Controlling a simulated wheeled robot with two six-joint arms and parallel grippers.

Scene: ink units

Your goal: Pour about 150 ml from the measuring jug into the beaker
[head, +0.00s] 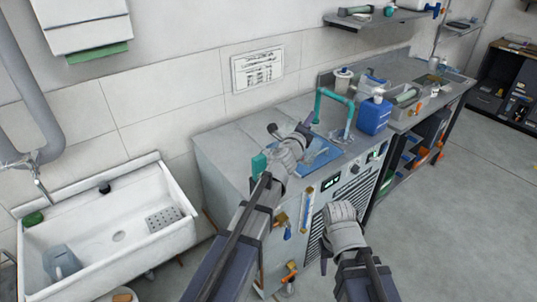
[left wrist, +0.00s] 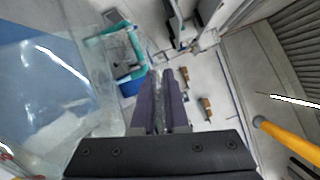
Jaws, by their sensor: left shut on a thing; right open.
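My left gripper (head: 304,130) is over the counter beside the blue tray (head: 322,158). In the left wrist view its fingers (left wrist: 161,98) are shut on a thin clear piece, which looks like the handle of the measuring jug. The large clear wall of the jug (left wrist: 62,95) fills the left of that view, with blue showing through it. Its fill level cannot be read. A small clear shape (head: 344,135) stands by the tray's right end; I cannot tell whether it is the beaker. My right gripper (head: 326,252) is open and empty in front of the counter.
A teal pipe frame (head: 333,92) and a blue container (head: 374,116) stand behind and right of the tray. A white sink (head: 110,262) is at the left. A counter (head: 225,140) with a vented front stands in the middle. Open floor (head: 460,200) lies at the right.

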